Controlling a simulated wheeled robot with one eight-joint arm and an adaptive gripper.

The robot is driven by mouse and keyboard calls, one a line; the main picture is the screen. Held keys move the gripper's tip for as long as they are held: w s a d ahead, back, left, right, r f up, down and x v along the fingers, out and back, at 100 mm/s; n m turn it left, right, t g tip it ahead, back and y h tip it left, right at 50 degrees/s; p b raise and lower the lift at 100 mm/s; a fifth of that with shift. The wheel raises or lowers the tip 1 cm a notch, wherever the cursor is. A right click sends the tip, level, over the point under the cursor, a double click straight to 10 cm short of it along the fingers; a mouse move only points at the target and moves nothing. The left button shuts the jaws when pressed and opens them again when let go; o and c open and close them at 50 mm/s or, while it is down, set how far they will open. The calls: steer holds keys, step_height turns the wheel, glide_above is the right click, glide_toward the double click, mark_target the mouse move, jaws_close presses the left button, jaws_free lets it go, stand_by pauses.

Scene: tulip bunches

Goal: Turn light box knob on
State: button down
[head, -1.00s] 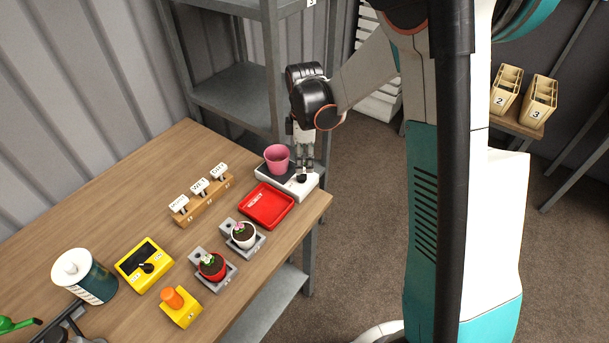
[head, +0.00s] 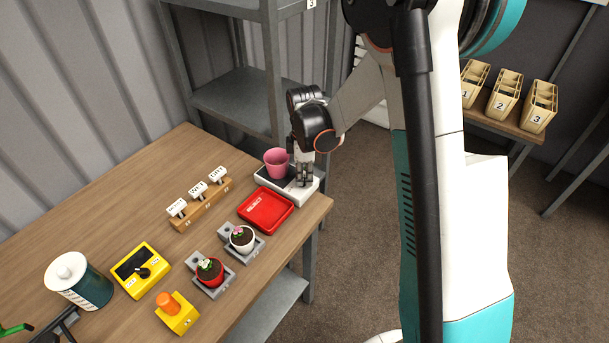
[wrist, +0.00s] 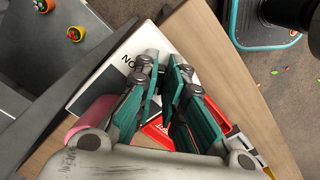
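The white light box (head: 312,188) sits at the table's far right corner, with a pink pot (head: 277,161) on its dark top. In the wrist view the white box (wrist: 102,88) shows the printed letters "NO", perhaps "ON" upside down, and the pot (wrist: 88,118) is at the left. My gripper (head: 304,183) points down at the right part of the box, where the black knob was visible before. It hides the knob now. In the wrist view my gripper's fingertips (wrist: 165,68) are close together with a narrow gap. I cannot see whether the knob is between them.
A red tray (head: 265,209) lies just in front of the light box. Potted plants stand in grey holders (head: 213,272), near a yellow box with its own knob (head: 140,270), an orange-topped yellow block (head: 177,313) and a label rack (head: 202,206). A grey shelf (head: 240,100) stands behind.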

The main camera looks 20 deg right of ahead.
stand_by(0.3)
steer(key=m, duration=0.6)
steer(key=shift+s+a+m, duration=0.1)
steer(key=shift+s+m, duration=0.1)
steer(key=shift+m, duration=0.1)
steer(key=m, duration=0.6)
steer(key=shift+a+m+b, duration=0.25)
steer(key=shift+m+b, duration=0.1)
steer(key=shift+m, duration=0.05)
steer(key=c, duration=1.7)
jaws_free()
steer(key=shift+r, duration=0.15)
step_height(320, 180, up, 12)
steer(key=shift+f, duration=0.15)
